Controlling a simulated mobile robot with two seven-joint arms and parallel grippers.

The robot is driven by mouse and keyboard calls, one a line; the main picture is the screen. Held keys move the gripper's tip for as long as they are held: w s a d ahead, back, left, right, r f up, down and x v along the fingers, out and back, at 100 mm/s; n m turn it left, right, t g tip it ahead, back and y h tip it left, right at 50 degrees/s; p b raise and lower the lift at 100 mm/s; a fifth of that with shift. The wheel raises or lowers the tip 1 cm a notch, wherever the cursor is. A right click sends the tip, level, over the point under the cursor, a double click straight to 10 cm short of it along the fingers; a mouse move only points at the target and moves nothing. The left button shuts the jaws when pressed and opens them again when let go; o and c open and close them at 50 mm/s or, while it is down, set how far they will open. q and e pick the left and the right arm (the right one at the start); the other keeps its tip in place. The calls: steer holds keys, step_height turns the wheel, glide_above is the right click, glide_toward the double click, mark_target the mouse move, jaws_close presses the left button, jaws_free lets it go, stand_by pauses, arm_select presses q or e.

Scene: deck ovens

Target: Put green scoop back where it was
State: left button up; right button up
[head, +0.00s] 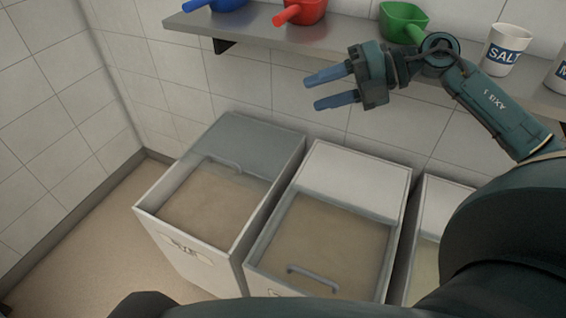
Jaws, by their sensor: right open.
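The green scoop (402,20) sits on the wall shelf (256,30), right of the red scoop. Part of it is hidden behind my right arm's wrist. My right gripper (330,91) is open and empty. Its two blue fingers point left, in front of the wall and below the shelf in the picture, apart from the scoop. My left gripper does not show.
A red scoop (303,12) and a blue scoop (229,4) are on the shelf to the left. A white SALT cup (505,48) stands to the right, near my right arm. Bins with beige contents, among them a left bin (192,262) and a middle bin (397,222), stand below.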

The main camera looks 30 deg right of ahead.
steer(key=s+a+f+m+t+h, duration=0.1)
steer(key=a+f+m+t, duration=0.4)
steer(key=m, duration=0.4)
steer(key=a+f+m+t+h, duration=0.1)
steer(key=a+f+m+t, duration=0.2)
steer(key=f+m+t, duration=0.4)
arm_select(q)
steer(key=p, duration=0.1)
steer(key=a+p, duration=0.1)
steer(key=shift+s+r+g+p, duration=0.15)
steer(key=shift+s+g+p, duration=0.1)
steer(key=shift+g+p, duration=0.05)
arm_select(e)
steer(key=s+a+f+m+g+h, duration=0.3)
steer(key=s+f+m, duration=0.3)
steer(key=f, duration=0.3)
steer(key=s+a+f+m+g+h, duration=0.3)
steer(key=s+f+m+g, duration=0.1)
steer(key=s+f+m, duration=0.3)
step_height(320, 180, down, 2)
steer(key=shift+s+a+f+g+h, duration=0.1)
steer(key=shift+s+a+g+h, duration=0.1)
steer(key=shift+s+g+h, duration=0.15)
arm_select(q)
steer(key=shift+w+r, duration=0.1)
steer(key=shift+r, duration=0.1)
arm_select(e)
steer(key=shift+w, duration=0.1)
